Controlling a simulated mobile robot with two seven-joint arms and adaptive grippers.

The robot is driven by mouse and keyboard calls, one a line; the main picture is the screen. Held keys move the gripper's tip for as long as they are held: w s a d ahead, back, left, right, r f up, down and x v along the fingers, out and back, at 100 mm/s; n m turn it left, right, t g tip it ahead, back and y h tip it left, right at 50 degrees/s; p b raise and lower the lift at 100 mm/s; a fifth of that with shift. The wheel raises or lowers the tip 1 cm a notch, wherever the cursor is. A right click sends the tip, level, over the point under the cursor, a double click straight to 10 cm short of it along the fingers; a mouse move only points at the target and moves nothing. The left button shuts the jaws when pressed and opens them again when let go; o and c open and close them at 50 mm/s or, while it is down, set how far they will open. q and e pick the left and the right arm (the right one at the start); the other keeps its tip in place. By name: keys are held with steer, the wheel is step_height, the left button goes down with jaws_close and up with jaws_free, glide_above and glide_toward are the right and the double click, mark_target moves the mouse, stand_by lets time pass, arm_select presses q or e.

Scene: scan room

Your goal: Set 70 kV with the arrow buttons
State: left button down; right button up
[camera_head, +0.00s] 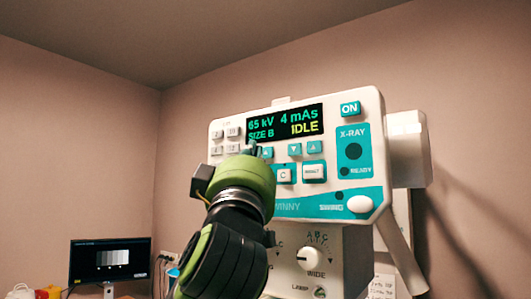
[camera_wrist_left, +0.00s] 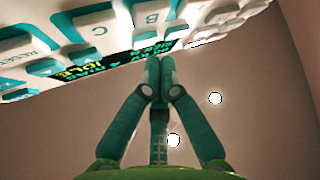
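The white and teal X-ray control panel (camera_head: 330,190) faces me. Its dark display (camera_head: 285,122) reads 65 kV, 4 mAs, SIZE B and IDLE. An arrow button (camera_head: 266,152) shows under the kV side, beside my left gripper (camera_head: 252,147). A down-arrow button (camera_head: 294,149) and another arrow button (camera_head: 314,147) sit under the mAs side. My left gripper hides part of the button row. In the left wrist view its two fingers (camera_wrist_left: 160,65) are shut together and empty, tips close to the panel's buttons. I cannot tell whether they touch. My right gripper is not in view.
The ON button (camera_head: 350,109) is at the panel's upper right. A knob (camera_head: 309,257) and a lamp switch (camera_head: 320,292) are below the panel. A monitor (camera_head: 110,259) stands at the lower left. The space left of the panel is free.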

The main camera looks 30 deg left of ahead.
arm_select(q)
steer(key=shift+w, duration=0.45)
steer(key=shift+w, duration=0.35)
stand_by(0.6)
steer(key=shift+s+d+b, duration=0.1)
steer(key=shift+b, duration=0.25)
steer(key=shift+s+b, duration=0.45)
steer(key=shift+s, duration=0.25)
steer(key=shift+s+a+b, duration=0.15)
steer(key=shift+s+b, duration=0.4)
steer(key=shift+s, duration=0.7)
steer(key=shift+s+a+b, duration=0.15)
steer(key=shift+s+b, duration=0.4)
steer(key=shift+s, duration=0.7)
steer(key=shift+f, duration=0.1)
